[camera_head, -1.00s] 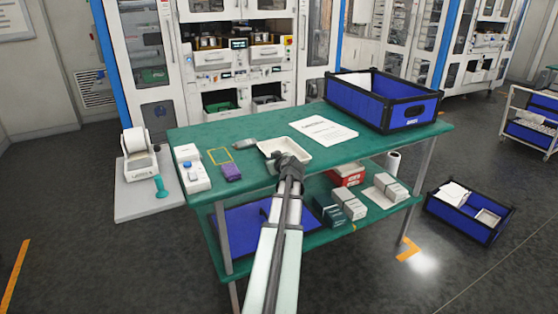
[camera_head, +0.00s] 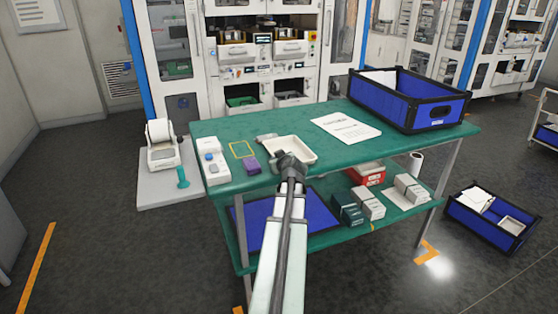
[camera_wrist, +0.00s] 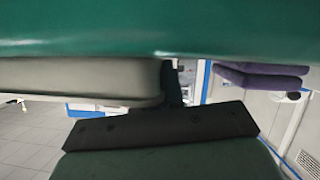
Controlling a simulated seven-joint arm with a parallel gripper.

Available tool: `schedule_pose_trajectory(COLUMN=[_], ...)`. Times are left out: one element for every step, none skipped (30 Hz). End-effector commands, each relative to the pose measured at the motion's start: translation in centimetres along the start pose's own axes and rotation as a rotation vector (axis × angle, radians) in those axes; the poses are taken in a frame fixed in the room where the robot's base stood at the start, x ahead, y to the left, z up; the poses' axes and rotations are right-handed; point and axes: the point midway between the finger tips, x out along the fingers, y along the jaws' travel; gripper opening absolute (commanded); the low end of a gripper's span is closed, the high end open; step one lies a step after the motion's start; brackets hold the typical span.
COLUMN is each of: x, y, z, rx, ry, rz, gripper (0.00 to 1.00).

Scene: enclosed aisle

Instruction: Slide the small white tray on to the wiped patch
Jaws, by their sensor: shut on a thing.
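The small white tray (camera_head: 306,158) lies on the green table, near its front edge. My gripper (camera_head: 291,168) is shut on the near side of the tray, and its fingers are mostly hidden by the wrist. In the wrist view the tray's pale wall (camera_wrist: 80,78) is close up beside the dark gripper part (camera_wrist: 165,125). A yellow-outlined rectangle (camera_head: 241,149) is on the table left of the tray and looks empty; I cannot tell a wiped area otherwise.
A small grey item (camera_head: 266,137) lies at the tray's left edge, touching or nearly so. A paper sheet (camera_head: 346,126) and a blue crate (camera_head: 410,100) are to the right.

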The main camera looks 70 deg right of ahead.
Motion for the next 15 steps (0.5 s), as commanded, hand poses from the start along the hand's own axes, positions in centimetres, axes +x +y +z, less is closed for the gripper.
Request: schedule_pose_trajectory(x=[0.00, 0.00, 0.00, 0.00, 0.00, 0.00, 0.00, 0.00, 0.00, 0.00, 0.00, 0.00, 0.00, 0.00, 0.00], y=[-0.03, -0.02, -0.02, -0.01, -0.01, -0.01, 0.00, 0.00, 0.00, 0.01, 0.01, 0.01, 0.01, 0.01, 0.02], z=[0.00, 0.00, 0.00, 0.00, 0.00, 0.00, 0.00, 0.01, 0.00, 0.01, 0.01, 0.00, 0.00, 0.00, 0.00], rx=[0.000, 0.000, 0.000, 0.000, 0.000, 0.000, 0.000, 0.000, 0.000, 0.000, 0.000, 0.000, 0.000, 0.000, 0.000], ry=[0.000, 0.000, 0.000, 0.000, 0.000, 0.000, 0.000, 0.000, 0.000, 0.000, 0.000, 0.000, 0.000, 0.000, 0.000], rz=[0.000, 0.000, 0.000, 0.000, 0.000, 0.000, 0.000, 0.000, 0.000, 0.000, 0.000, 0.000, 0.000, 0.000, 0.000], gripper=[0.00, 0.00, 0.00, 0.00, 0.00, 0.00, 0.09, 0.12, 0.16, 0.19, 0.21, 0.25, 0.28, 0.31, 0.35])
